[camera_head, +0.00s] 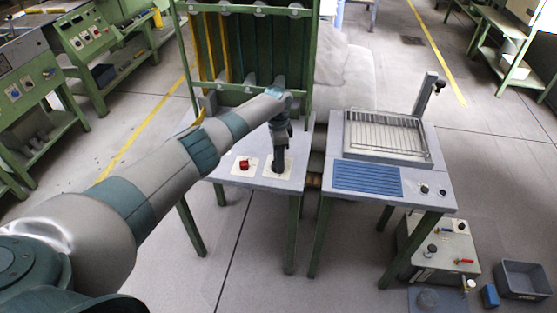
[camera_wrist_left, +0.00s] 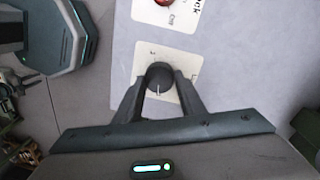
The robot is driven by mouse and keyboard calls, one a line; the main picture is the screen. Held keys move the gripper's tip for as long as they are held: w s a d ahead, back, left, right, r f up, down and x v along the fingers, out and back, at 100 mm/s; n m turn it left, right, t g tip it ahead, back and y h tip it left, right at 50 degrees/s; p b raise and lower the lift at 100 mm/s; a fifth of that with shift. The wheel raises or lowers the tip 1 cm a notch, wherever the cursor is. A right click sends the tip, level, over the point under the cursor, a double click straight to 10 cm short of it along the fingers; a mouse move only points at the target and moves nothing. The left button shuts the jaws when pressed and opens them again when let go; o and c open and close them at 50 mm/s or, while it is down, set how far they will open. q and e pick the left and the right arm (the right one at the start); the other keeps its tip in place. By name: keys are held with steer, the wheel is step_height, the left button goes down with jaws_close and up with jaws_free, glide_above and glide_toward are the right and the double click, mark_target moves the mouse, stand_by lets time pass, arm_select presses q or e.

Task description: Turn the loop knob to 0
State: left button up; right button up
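A round black knob (camera_wrist_left: 160,76), which I take for the loop knob, sits on a cream label plate (camera_wrist_left: 187,62) in the left wrist view. A light pointer mark on it faces the bottom of that picture. The plate's small markings are too blurred to read. My left gripper (camera_wrist_left: 161,84) has one dark finger on each side of the knob, with no clear gap between fingers and knob. In the head view the left gripper (camera_head: 278,168) points down over the right-hand plate on the grey table (camera_head: 225,175) and hides the knob. My right gripper is not in view.
A red knob (camera_head: 244,165) on its own plate lies just left of the gripper. A green rack (camera_head: 250,90) rises behind the table. A second table (camera_head: 440,190) with a wire grid and blue panel stands to the right, across a narrow gap.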

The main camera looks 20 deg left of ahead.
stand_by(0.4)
arm_select(q)
steer(key=shift+r+n+p, duration=0.15)
steer(key=shift+n+p, duration=0.95)
steer(key=shift+n, duration=0.5)
steer(key=n+p, duration=0.3)
steer(key=n, duration=0.2)
steer(key=n+p, duration=0.3)
steer(key=n, duration=0.1)
steer(key=shift+a+n+t, duration=0.15)
steer(key=shift+n+t, duration=0.25)
steer(key=shift+n+p, duration=0.65)
steer(key=shift+n, duration=0.85)
steer(key=shift+a, duration=0.1)
steer(key=o, duration=1)
steer(key=shift+o, duration=0.2)
